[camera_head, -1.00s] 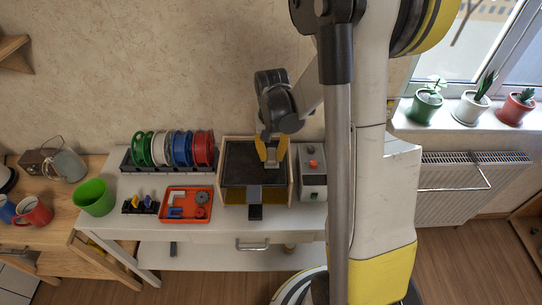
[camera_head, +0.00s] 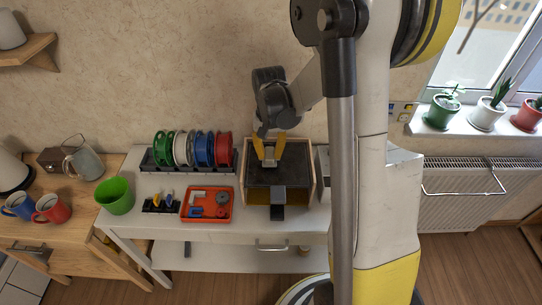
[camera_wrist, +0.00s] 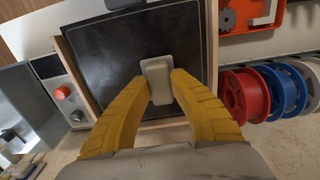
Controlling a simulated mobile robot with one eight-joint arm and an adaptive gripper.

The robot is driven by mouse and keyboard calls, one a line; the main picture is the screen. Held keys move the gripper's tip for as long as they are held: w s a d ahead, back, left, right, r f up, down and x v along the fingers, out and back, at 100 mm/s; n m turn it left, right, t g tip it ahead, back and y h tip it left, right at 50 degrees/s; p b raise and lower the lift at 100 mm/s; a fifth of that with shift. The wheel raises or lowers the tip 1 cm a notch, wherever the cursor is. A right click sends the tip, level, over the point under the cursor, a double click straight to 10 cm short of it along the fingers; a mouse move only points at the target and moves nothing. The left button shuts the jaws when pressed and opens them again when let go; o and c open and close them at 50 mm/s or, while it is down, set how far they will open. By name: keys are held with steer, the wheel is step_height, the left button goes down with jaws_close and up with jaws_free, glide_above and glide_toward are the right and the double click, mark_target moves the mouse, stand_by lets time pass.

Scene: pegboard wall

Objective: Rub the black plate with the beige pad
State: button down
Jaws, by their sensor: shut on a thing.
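The black plate (camera_head: 290,174) lies flat in a wooden-sided frame on the white table; it fills the upper middle of the wrist view (camera_wrist: 110,50). My gripper (camera_head: 267,160) has yellow fingers and is over the plate's back left part in the head view. In the wrist view my gripper (camera_wrist: 157,85) is shut on the beige pad (camera_wrist: 156,70), a small pale block between the fingertips. The pad is at or just above the plate; I cannot tell for sure whether it touches. Faint pale smudges show on the plate.
Left of the frame are a rack of coloured spools (camera_head: 192,150) and an orange tray (camera_head: 207,204) with small parts. A green cup (camera_head: 115,195) stands farther left. A grey box with a red knob (camera_wrist: 62,92) stands beside the frame's other side.

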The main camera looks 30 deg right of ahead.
steer(key=r, duration=0.1)
steer(key=r+p, duration=0.1)
steer(key=shift+s+d+r, duration=0.25)
steer(key=shift+s+r, duration=0.05)
steer(key=shift+r, duration=0.05)
steer(key=shift+w+a+r+p, duration=0.1)
steer(key=shift+w+r+p, duration=0.05)
steer(key=shift+r+p, duration=1.4)
steer(key=shift+r, duration=0.7)
steer(key=shift+f, duration=0.1)
